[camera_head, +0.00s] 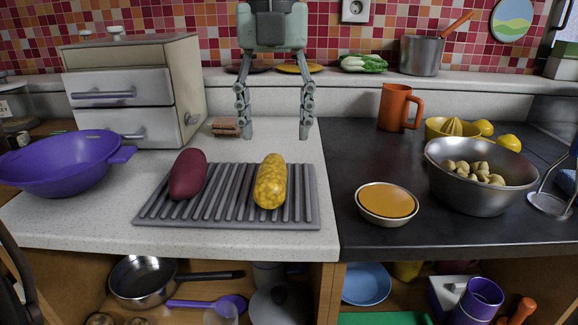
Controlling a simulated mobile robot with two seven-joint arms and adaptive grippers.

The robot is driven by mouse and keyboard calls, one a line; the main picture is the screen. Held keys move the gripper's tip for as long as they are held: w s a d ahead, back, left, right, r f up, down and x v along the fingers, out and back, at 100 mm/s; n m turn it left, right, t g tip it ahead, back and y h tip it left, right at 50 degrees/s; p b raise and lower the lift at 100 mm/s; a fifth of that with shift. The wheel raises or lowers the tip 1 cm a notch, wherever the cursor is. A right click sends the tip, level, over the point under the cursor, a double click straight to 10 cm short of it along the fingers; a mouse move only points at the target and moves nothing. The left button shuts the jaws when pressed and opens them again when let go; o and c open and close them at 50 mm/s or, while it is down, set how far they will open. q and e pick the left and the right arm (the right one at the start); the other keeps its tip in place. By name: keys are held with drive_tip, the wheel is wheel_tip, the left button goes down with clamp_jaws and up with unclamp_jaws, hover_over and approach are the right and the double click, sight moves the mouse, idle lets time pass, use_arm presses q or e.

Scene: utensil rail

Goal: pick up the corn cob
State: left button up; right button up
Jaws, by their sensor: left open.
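The yellow corn cob (270,182) lies on the right part of a grey ribbed rack (225,212), its long side pointing away from me. A dark red sweet potato-like vegetable (188,175) lies on the rack to its left, apart from it. My left gripper (274,134) hangs pointing down, above and beyond the corn cob in the picture. Its two fingers are spread wide with nothing between them. The corn cob is fully visible. My right gripper is not in view.
A purple colander (66,165) stands left of the rack, before a small drawer cabinet (118,95). Right of the rack are a bowl with orange content (387,202), a metal bowl (470,198) and an orange mug (395,107). The white counter around the rack is mostly clear.

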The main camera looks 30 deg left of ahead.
sight(271, 168)
use_arm(q)
drive_tip(key=f, duration=0.4)
drive_tip(key=s+f, duration=0.1)
drive_tip(key=f, duration=0.1)
drive_tip(key=shift+a+f, duration=0.2)
drive_tip(key=shift+f, duration=0.1)
drive_tip(key=shift+w+f, duration=0.1)
drive_tip(key=shift+f, duration=0.2)
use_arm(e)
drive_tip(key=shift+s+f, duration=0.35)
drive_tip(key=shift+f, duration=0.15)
use_arm(q)
drive_tip(key=c, duration=0.5)
clamp_jaws()
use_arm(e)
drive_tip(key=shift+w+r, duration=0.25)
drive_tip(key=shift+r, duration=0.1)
use_arm(q)
drive_tip(key=shift+r, duration=0.15)
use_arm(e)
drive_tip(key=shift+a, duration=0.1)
